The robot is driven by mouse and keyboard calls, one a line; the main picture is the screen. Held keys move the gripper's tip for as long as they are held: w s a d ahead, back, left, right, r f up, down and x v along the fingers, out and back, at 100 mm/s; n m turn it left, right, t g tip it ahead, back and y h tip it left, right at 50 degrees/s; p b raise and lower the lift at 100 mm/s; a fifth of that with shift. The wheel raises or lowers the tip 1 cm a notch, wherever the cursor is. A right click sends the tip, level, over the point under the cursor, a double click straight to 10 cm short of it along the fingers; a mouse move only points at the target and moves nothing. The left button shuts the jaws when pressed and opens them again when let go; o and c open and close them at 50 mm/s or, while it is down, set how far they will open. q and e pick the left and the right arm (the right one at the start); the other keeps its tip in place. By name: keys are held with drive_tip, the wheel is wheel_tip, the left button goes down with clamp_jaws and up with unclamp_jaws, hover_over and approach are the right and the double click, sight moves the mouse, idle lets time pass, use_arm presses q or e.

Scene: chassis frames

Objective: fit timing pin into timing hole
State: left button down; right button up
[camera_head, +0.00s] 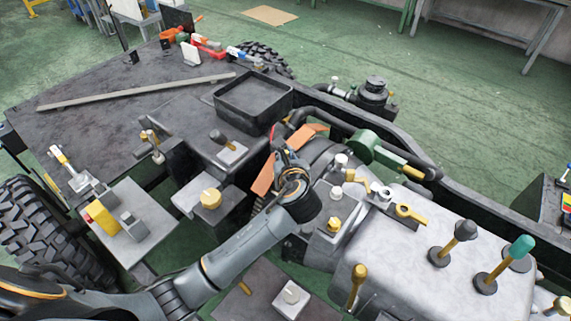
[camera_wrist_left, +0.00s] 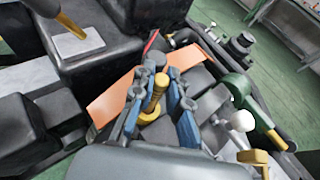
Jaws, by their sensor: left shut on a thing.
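My left gripper (camera_head: 282,152) reaches over the engine bay in the head view, at the end of my grey arm. In the left wrist view its blue-padded fingers (camera_wrist_left: 160,95) are shut on a brass-coloured timing pin (camera_wrist_left: 157,92), whose wider collar shows between them. The pin is mostly hidden behind the gripper in the head view. An orange plate (camera_wrist_left: 113,104) lies behind and beside the fingers; it also shows in the head view (camera_head: 263,177). I cannot make out the timing hole in either view. My right gripper is not in view.
A dark open tray (camera_head: 252,118) sits just beyond the gripper. A green handled part (camera_head: 375,150), a white knob (camera_head: 336,193) and a yellow lever (camera_head: 409,212) stand close to the right. A large grey cover with several levers (camera_head: 440,265) fills the lower right.

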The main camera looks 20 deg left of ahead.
use_arm(q)
drive_tip(key=shift+f, duration=1.9)
drive_tip(key=shift+f, duration=0.15)
drive_tip(key=c, duration=1.3)
unclamp_jaws()
drive_tip(key=shift+c, duration=0.2)
drive_tip(key=b+v, duration=0.1)
drive_tip(key=v, duration=1.1)
drive_tip(key=shift+d, duration=0.1)
